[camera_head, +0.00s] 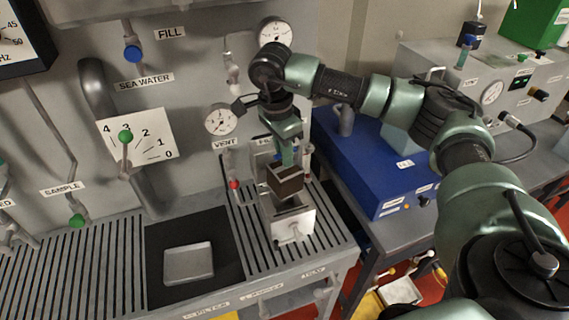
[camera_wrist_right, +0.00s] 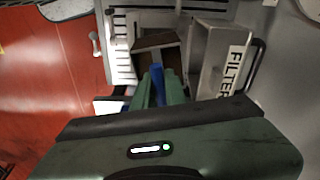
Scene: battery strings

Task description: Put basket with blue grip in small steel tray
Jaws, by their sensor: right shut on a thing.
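My right gripper (camera_head: 287,156) is shut on the blue grip (camera_wrist_right: 157,74) of a basket. The basket (camera_head: 286,182) is a small box with brown-dark sides and hangs below the fingers. It also shows in the right wrist view (camera_wrist_right: 150,42), just ahead of the green fingers (camera_wrist_right: 160,92). The basket is above or partly in an open steel box (camera_head: 294,222); I cannot tell whether they touch. A small steel tray (camera_head: 188,262) lies on a black mat, left of and nearer than the basket. My left gripper is not in view.
A steel container labelled FILTER (camera_wrist_right: 218,62) stands close beside the basket. A blue box (camera_head: 370,160) stands to the right. The wall panel behind carries gauges, a red knob (camera_head: 235,185) and pipes. The black mat (camera_head: 225,245) around the tray is clear.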

